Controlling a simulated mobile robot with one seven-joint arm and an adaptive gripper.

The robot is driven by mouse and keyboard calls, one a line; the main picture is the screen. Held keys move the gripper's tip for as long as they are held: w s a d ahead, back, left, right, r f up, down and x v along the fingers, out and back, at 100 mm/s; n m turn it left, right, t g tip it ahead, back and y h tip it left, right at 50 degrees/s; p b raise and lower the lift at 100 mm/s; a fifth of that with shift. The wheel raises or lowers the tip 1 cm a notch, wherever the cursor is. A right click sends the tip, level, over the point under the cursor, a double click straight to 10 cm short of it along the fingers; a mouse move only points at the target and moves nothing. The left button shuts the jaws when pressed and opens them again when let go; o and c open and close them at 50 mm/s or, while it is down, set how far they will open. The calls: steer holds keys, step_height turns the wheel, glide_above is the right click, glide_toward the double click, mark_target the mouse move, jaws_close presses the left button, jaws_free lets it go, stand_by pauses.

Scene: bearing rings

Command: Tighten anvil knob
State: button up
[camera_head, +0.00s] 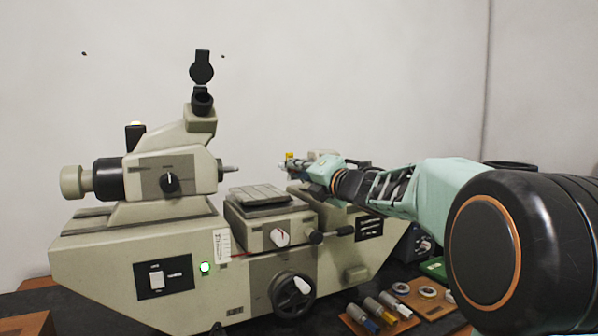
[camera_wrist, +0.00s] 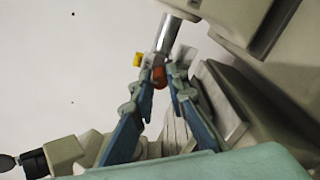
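My gripper (camera_wrist: 160,86) reaches in from the right to the right-hand end of the beige measuring machine (camera_head: 345,215). In the wrist view its two blue-padded fingers stand apart, on either side of a small orange-red knob (camera_wrist: 159,77). Whether the pads touch this knob is not clear. The knob is at the lower end of a silver cylinder (camera_wrist: 168,35), with a small yellow part (camera_wrist: 138,59) beside it. A yellow part (camera_head: 289,156) also shows at the gripper's tip in the head view. I cannot tell for sure which of these is the anvil knob.
The machine's stage (camera_head: 258,194) lies left of my gripper, and the headstock with its eyepiece (camera_head: 202,100) stands further left. A handwheel (camera_head: 292,294) sticks out in front. Several cylindrical pieces and rings (camera_head: 428,291) lie on a brown board at the lower right.

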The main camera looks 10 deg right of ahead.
jaws_close()
steer(key=m+p, duration=0.3)
steer(key=m, duration=0.2)
steer(key=shift+r, duration=0.1)
steer(key=m+p, duration=0.3)
steer(key=m, duration=0.3)
steer(key=m+p, duration=0.2)
steer(key=m, duration=0.2)
steer(key=shift+m+h+p, duration=0.3)
steer(key=shift+m+p, duration=0.6)
steer(key=shift+m, duration=0.8)
